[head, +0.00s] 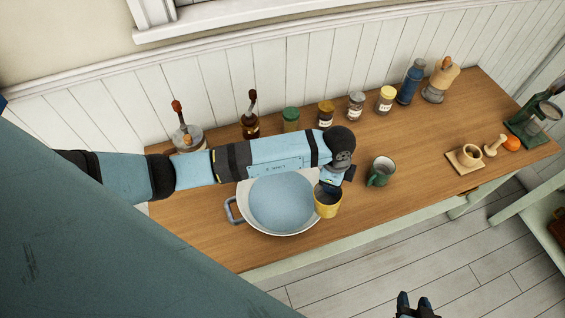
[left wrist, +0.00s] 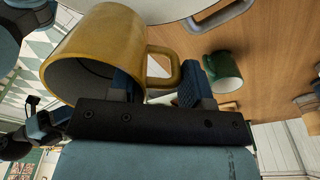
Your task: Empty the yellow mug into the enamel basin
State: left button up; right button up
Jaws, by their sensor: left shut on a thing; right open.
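The yellow mug (head: 327,208) is at the right rim of the enamel basin (head: 240,190) in the head view, looking roughly upright. My left gripper (head: 332,187) is shut on it, its arm reaching across the basin's back edge. In the left wrist view the yellow mug (left wrist: 112,42) shows large, its handle between the fingers of my left gripper (left wrist: 162,82). Its contents cannot be made out. The basin is white-rimmed with a pale blue inside and a grey handle. My right gripper (head: 415,304) is open and empty, low in front of the table.
A green mug (head: 380,172) stands close right of the yellow mug. Several jars and bottles, including a blue one (head: 410,82), line the table's back. The table between is clear.

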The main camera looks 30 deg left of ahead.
pick_arm(q)
jog(key=shift+d+r+y, duration=0.2)
jog(key=shift+d+y, duration=0.1)
jog(key=shift+y, duration=0.2)
jog(key=shift+r, duration=3.05)
jog(key=shift+s+f, duration=0.1)
